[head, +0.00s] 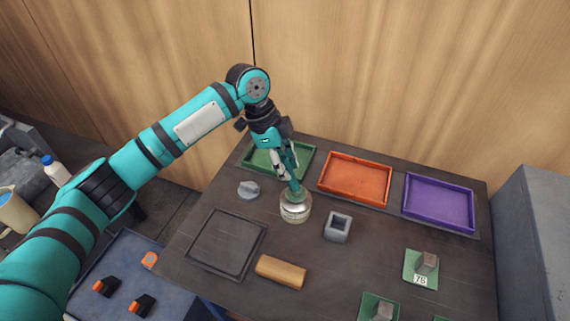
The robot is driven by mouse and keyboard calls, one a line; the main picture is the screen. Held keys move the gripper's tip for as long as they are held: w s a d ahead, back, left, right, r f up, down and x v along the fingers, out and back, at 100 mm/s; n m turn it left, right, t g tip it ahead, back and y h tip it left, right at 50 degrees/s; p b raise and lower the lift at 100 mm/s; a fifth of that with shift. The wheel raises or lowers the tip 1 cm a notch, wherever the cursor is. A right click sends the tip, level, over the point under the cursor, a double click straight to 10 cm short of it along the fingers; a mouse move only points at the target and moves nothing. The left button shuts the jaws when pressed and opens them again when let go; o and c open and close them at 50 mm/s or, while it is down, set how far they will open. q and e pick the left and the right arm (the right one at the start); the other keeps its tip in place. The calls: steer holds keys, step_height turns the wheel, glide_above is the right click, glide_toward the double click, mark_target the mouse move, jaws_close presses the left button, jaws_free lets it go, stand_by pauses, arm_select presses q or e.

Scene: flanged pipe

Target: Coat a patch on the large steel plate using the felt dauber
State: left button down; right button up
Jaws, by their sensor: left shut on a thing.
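A flat dark square plate (218,243), which looks like the large steel plate, lies on the table at the front left. A round metallic pot (296,210) stands to the right of its far corner. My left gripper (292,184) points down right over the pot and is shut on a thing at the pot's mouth. That thing is mostly hidden by the fingers, and I cannot tell clearly whether it is the felt dauber. My right gripper is out of view.
Green (304,170), orange (355,180) and purple (438,203) trays line the back. A small grey piece (249,189), a hollow grey block (337,227) and a wooden block (281,271) surround the pot. A numbered green pad (412,270) lies at right.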

arm_select(q)
steer(key=shift+f, duration=0.1)
stand_by(0.9)
steer(key=shift+s+f+p, duration=0.1)
steer(key=shift+s+p, duration=0.05)
steer(key=shift+p, duration=0.25)
stand_by(0.6)
step_height(320, 180, up, 2)
steer(key=p, duration=0.2)
steer(key=shift+r+p, duration=0.25)
steer(key=shift+p, duration=0.05)
step_height(320, 180, up, 5)
steer(key=p, duration=0.5)
steer(key=shift+f, duration=0.1)
steer(key=shift+a, duration=0.1)
